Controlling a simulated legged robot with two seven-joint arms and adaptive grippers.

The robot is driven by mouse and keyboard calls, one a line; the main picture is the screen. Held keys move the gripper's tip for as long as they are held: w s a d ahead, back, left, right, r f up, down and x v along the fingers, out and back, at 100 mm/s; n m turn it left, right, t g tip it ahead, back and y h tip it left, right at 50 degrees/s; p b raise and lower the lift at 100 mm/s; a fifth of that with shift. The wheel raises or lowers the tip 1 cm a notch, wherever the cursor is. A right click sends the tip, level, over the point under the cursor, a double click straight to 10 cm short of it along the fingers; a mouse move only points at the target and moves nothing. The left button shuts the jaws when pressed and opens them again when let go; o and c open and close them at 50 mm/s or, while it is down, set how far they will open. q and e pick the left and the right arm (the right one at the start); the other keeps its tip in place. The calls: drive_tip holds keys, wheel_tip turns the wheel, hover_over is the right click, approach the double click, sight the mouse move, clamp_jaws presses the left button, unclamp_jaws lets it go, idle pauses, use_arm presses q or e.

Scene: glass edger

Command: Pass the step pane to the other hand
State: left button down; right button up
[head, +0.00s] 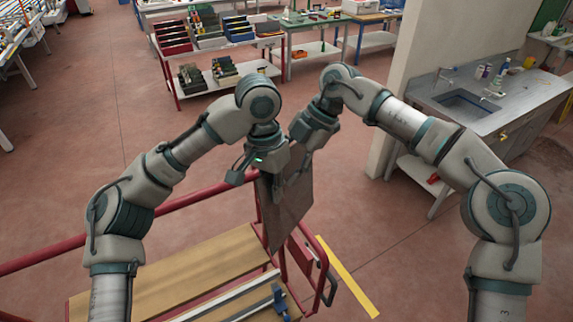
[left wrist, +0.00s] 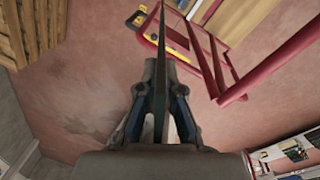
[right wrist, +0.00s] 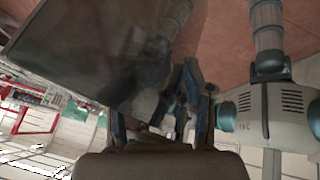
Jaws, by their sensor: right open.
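The step pane (head: 287,204) is a flat, dark brownish sheet held upright in the air between my two hands. My left gripper (head: 252,167) is shut on it. In the left wrist view the step pane (left wrist: 172,45) shows nearly edge-on, running between the left fingers (left wrist: 166,92). My right gripper (head: 297,172) is open beside the upper part of the pane, partly hidden by it. In the right wrist view the step pane (right wrist: 85,50) fills the upper left, close to the open right fingers (right wrist: 160,105). I cannot tell whether its edge lies between them.
Below the pane is a red-framed cart (head: 310,262) with a wooden top (head: 190,275). A yellow floor stripe (head: 347,277) lies to its right. A sink counter (head: 480,108) stands at the right, and a shelf with bins (head: 215,42) at the back. Open floor lies between them.

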use_arm(q)
drive_tip(key=shift+d, duration=0.35)
use_arm(e)
drive_tip(key=shift+d, duration=0.35)
drive_tip(key=c, duration=0.9)
use_arm(q)
drive_tip(key=shift+d+r, duration=0.1)
drive_tip(key=shift+d, duration=0.15)
use_arm(e)
drive_tip(key=shift+d, duration=0.2)
clamp_jaws()
drive_tip(key=shift+w+a, duration=0.1)
use_arm(q)
drive_tip(key=c, duration=1.2)
unclamp_jaws()
drive_tip(key=shift+s+a, duration=0.1)
drive_tip(key=shift+a, duration=0.1)
drive_tip(key=shift+c, duration=0.2)
use_arm(e)
drive_tip(key=shift+a+r, duration=0.1)
drive_tip(key=shift+a, duration=0.1)
use_arm(q)
drive_tip(key=shift+a, duration=0.15)
use_arm(e)
drive_tip(key=shift+a, duration=0.2)
